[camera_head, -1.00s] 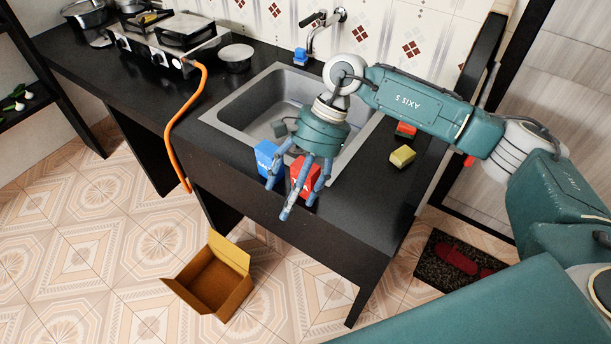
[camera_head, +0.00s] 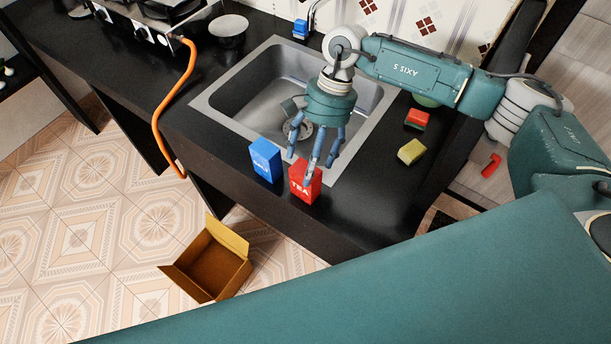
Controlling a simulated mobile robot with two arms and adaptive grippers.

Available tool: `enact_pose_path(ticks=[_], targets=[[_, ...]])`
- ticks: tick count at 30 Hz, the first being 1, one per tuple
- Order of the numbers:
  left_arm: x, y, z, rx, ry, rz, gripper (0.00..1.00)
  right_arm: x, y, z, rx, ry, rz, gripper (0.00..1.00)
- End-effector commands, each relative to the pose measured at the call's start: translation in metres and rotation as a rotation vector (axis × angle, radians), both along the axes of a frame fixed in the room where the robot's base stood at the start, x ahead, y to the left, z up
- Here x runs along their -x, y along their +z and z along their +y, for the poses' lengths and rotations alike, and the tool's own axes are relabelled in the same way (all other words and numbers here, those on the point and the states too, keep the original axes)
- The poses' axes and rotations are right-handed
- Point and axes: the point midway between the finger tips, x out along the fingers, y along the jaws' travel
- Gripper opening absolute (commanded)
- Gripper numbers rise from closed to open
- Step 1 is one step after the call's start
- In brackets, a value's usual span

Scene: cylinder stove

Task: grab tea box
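The red tea box (camera_head: 300,193), with white TEA lettering, stands upright on the black counter in front of the sink. My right gripper (camera_head: 312,163) comes in from the right and points down just above and behind the box. Its blue-grey fingers are spread open with nothing held. One finger overlaps the top of the tea box in the picture; whether it touches cannot be told. My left gripper is not in view.
A blue box (camera_head: 265,161) stands close left of the tea box. Sponges (camera_head: 411,151) lie to the right. An open cardboard box (camera_head: 213,265) is on the floor.

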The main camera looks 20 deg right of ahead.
Motion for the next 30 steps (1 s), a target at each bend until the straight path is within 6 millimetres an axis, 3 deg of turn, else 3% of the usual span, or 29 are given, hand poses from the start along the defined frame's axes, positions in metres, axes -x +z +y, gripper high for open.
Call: enact_pose_path(ticks=[5, 9, 15, 22, 30], targets=[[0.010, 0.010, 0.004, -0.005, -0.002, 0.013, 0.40, 0.005, -0.010, 0.004, 0.002, 0.000, 0.003, 0.73], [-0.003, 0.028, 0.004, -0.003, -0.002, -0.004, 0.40, 0.012, -0.028, 0.010, 0.001, 0.000, 0.005, 0.73], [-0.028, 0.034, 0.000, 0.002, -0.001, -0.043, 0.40, 0.015, -0.051, 0.016, 0.000, -0.001, 0.000, 0.73], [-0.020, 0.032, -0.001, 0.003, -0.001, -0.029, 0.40, 0.015, -0.053, 0.016, 0.001, -0.001, -0.001, 0.73], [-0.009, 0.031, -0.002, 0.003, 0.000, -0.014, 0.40, 0.015, -0.053, 0.016, 0.001, -0.001, -0.001, 0.25]])
